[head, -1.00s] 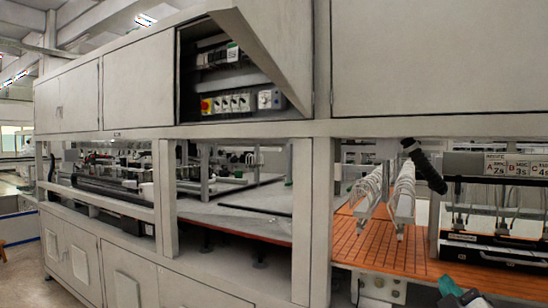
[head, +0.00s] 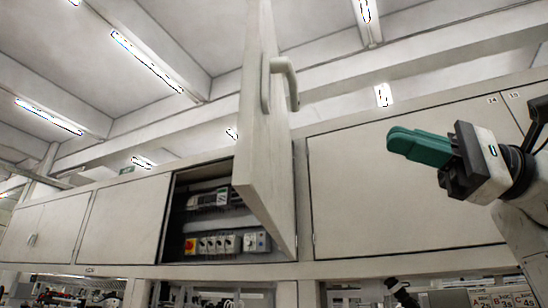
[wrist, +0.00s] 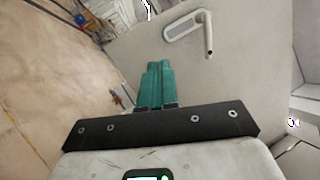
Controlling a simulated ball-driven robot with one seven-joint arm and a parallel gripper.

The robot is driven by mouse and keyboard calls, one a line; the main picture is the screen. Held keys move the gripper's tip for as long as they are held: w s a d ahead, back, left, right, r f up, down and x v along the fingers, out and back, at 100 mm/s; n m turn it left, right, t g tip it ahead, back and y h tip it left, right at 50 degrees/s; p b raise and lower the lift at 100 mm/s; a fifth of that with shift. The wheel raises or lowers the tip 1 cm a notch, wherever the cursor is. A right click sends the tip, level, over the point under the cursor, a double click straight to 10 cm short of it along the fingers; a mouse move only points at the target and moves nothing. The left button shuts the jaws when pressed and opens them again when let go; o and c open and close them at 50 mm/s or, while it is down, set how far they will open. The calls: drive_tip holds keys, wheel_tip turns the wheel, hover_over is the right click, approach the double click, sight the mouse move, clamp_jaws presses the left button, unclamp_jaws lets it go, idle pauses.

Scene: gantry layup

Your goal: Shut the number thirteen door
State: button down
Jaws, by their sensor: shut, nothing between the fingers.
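One cabinet door (head: 266,150) stands wide open, swung out toward me. A pale lever handle (head: 284,82) is on its upper part. I see no number on this door. The door and its handle (wrist: 190,27) also show in the wrist view, beyond my fingertips. My gripper (head: 393,143) is shut and empty, raised to the right of the open door and pointing left toward it. In the wrist view its green fingers (wrist: 156,68) are together, apart from the handle. The open cabinet (head: 208,215) shows switchgear inside.
A shut panel (head: 405,185) is right of the opening, with small labels 14 and 15 near its upper right corner. Shut doors (head: 122,225) lie to the left. Ceiling beams and lights are above. A bench with hanging fittings stands below.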

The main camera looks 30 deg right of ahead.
drive_tip(key=a+f+n+h, duration=0.1)
drive_tip(key=a+h, duration=0.2)
drive_tip(key=h, duration=0.2)
drive_tip(key=p, duration=0.3)
approach(259, 155)
drive_tip(key=shift+t, duration=0.3)
drive_tip(key=x, duration=0.5)
drive_tip(key=shift+s+a+f, duration=0.15)
drive_tip(key=shift+s+a, duration=0.05)
drive_tip(key=shift+x, duration=0.9)
drive_tip(key=shift+f, duration=0.1)
